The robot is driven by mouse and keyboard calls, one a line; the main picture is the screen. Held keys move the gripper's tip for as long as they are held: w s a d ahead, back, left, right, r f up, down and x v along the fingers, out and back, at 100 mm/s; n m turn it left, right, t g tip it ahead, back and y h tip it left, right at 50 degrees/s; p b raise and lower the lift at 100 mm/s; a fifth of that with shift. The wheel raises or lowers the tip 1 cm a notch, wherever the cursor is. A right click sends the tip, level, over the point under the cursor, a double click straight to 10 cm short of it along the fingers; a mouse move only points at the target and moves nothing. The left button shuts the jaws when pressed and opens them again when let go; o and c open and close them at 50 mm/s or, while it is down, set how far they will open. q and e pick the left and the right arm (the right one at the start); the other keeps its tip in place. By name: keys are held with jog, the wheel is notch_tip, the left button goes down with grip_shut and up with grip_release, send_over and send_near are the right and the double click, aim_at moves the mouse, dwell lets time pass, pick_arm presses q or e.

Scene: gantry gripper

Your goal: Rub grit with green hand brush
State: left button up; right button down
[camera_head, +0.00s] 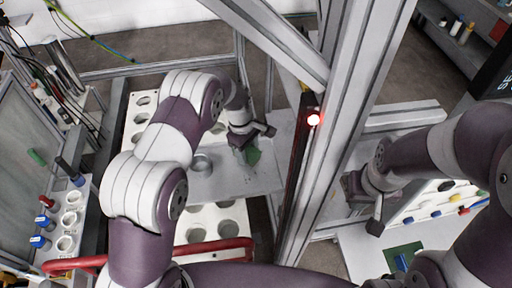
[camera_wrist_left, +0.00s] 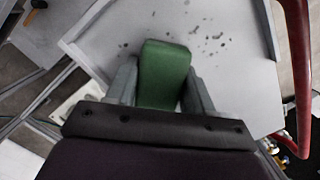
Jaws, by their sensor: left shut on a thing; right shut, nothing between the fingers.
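The green hand brush (camera_wrist_left: 163,72) is held between the fingers of my left gripper (camera_wrist_left: 160,90), seen from behind in the left wrist view. In the head view, the brush (camera_head: 254,156) shows as a small green patch below my left gripper (camera_head: 243,150), over a grey plate (camera_head: 225,182). Dark specks of grit (camera_wrist_left: 207,38) lie scattered on the plate just beyond the brush, mostly to its right. Whether the bristles touch the plate is hidden.
A red tube (camera_head: 210,246) curves along the plate's near side. White racks with round holes (camera_head: 140,123) flank the plate.

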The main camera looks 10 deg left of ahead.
aim_at(233, 161)
pick_arm(q)
jog(key=shift+s+a+f, duration=0.1)
jog(key=shift+s+a, duration=0.05)
jog(key=shift+a, duration=0.6)
jog(key=shift+s+a+p, duration=0.2)
jog(key=shift+s+a, duration=0.05)
jog(key=shift+a, duration=0.4)
jog(key=shift+s+a+p, duration=0.2)
jog(key=shift+s+a, duration=0.05)
jog(key=shift+a, duration=0.95)
jog(key=shift+d+r, duration=0.1)
jog(key=shift+r, duration=0.1)
notch_tip(233, 161, up, 6)
jog(key=p, duration=0.4)
jog(key=shift+s+f, duration=0.1)
notch_tip(233, 161, up, 3)
jog(key=p, duration=0.2)
jog(key=shift+p, duration=0.35)
